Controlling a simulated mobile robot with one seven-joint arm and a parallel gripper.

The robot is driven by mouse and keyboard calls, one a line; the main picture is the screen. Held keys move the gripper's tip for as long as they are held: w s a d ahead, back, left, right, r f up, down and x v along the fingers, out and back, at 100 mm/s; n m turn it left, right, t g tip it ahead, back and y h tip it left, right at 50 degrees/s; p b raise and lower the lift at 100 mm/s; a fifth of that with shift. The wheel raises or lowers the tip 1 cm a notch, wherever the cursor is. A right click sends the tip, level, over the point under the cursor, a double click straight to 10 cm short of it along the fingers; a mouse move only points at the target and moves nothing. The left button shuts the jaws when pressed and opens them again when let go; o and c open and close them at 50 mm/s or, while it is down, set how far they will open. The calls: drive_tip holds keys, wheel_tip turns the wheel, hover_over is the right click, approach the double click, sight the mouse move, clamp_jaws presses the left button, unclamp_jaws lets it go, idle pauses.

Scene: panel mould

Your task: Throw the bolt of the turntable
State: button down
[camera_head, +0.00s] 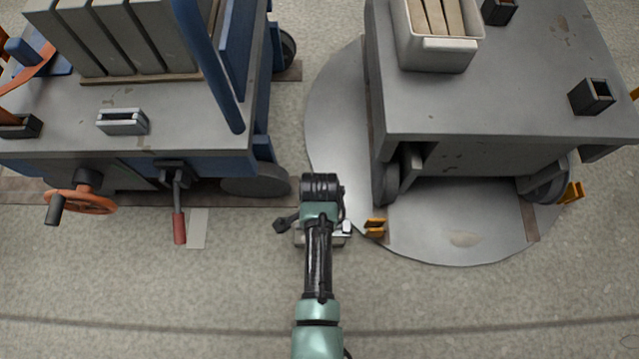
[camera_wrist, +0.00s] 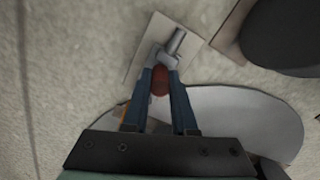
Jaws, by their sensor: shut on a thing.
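The turntable (camera_head: 430,238) is a round grey metal plate in the floor, right of centre in the head view; its rim also shows in the wrist view (camera_wrist: 250,112). Its bolt sits on the floor beside its left front edge, where a piece of bright metal (camera_head: 346,229) shows past my arm. In the wrist view the bolt has a metal rod (camera_wrist: 174,42) and a red-brown knob (camera_wrist: 160,84). My gripper (camera_wrist: 160,73) is shut on the knob, with a finger on either side. In the head view my arm hides the fingers and most of the bolt.
A grey cart (camera_head: 505,92) stands on the turntable, with a white bin (camera_head: 436,52) on it. An orange bracket (camera_head: 375,228) sits at the turntable's edge near the bolt. A blue-framed cart (camera_head: 185,140) with an orange handwheel (camera_head: 92,199) stands left. The front floor is clear.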

sight(342, 227)
drive_tip(key=shift+d, duration=0.1)
idle(0.3)
drive_tip(key=d+p, duration=0.2)
drive_tip(key=d, duration=0.2)
drive_tip(key=shift+d+r+p, duration=0.1)
drive_tip(key=shift+d+p, duration=0.3)
drive_tip(key=shift+d, duration=0.3)
drive_tip(key=c, duration=0.7)
unclamp_jaws()
wheel_tip(342, 227, up, 13)
drive_tip(key=p, duration=0.9)
drive_tip(key=shift+p, duration=0.4)
